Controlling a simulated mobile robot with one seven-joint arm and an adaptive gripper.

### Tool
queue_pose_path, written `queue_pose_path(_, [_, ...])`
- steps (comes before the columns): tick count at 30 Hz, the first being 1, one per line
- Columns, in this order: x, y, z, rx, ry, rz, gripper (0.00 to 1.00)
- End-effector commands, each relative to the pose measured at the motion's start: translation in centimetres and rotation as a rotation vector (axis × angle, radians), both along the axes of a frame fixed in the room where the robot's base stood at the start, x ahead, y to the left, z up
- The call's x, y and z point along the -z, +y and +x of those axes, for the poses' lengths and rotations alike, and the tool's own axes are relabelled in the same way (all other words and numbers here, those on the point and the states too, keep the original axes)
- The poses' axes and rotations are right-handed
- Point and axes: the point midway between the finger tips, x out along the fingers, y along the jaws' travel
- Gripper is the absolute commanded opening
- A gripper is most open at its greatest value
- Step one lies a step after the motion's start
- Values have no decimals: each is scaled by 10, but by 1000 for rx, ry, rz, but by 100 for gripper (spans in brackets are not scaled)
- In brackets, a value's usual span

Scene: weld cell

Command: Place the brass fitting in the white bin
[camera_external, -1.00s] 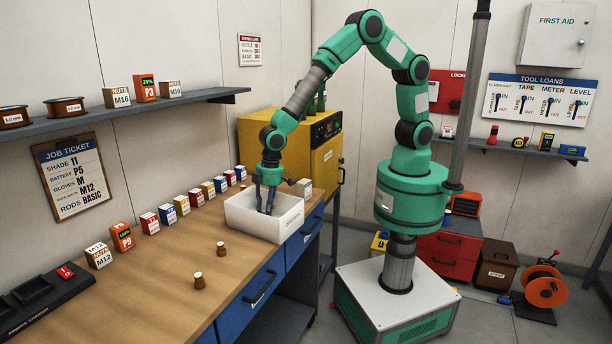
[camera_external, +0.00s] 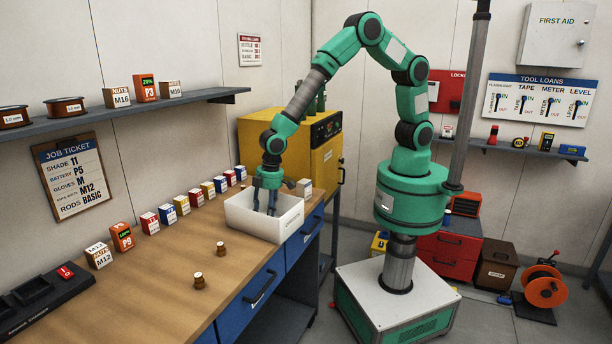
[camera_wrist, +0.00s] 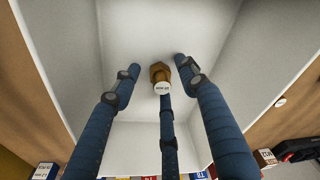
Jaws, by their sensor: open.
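The white bin (camera_external: 263,221) stands on the workbench near its right edge; its pale inside walls (camera_wrist: 75,50) fill much of the wrist view. The brass fitting (camera_wrist: 157,72) is inside the bin, with a round white labelled end facing the wrist camera. My gripper (camera_external: 265,211) points down into the bin, its fingertips below the rim. In the wrist view my gripper (camera_wrist: 157,73) has its blue fingers spread around the fitting, with gaps at the sides. Whether the lower finger touches it is unclear. The bin wall hides the fitting in the external view.
Two small brown pieces with pale tops, one nearer the bin (camera_external: 221,248) and one nearer the front (camera_external: 199,281), stand on the bench (camera_external: 150,290). A row of small labelled boxes (camera_external: 182,205) runs along the wall. A yellow cabinet (camera_external: 327,165) stands behind the bin.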

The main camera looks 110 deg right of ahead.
Motion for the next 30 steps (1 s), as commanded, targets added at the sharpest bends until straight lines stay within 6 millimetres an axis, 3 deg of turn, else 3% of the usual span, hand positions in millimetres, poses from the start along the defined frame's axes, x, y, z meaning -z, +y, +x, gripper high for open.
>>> queue_pose_path(8, [-14,0,-1,0,-2,0,43])
queue_pose_path(24, [-96,-1,-13,0,-3,0,43])
queue_pose_path(30, [-116,-1,-16,0,-2,0,43])
